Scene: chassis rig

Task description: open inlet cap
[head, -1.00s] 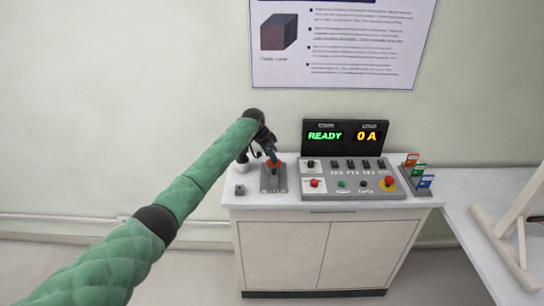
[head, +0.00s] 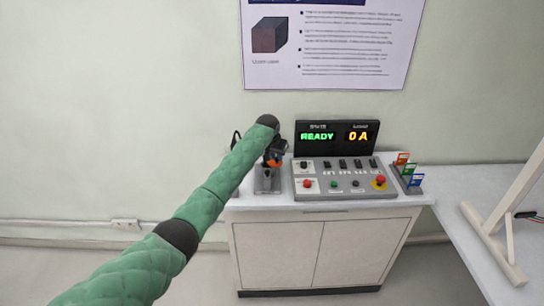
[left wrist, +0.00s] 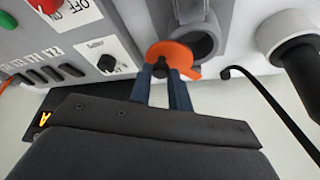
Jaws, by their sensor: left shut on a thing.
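The orange inlet cap (left wrist: 172,57) is a flat disc with a dark central knob. In the left wrist view it sits in front of and beside a round grey inlet (left wrist: 204,42), whose opening shows in part. My left gripper (left wrist: 168,72) is shut on the cap's knob, one blue finger on each side. In the head view my left gripper (head: 273,155) is over the grey inlet fixture (head: 267,183) at the cabinet's left, with the orange cap (head: 275,164) partly hidden under it. My right gripper is not in view.
A dark cable (left wrist: 270,95) and black-ended cylinder (left wrist: 300,60) are near my left gripper. Small coloured tags (head: 410,172) stand at the cabinet's right.

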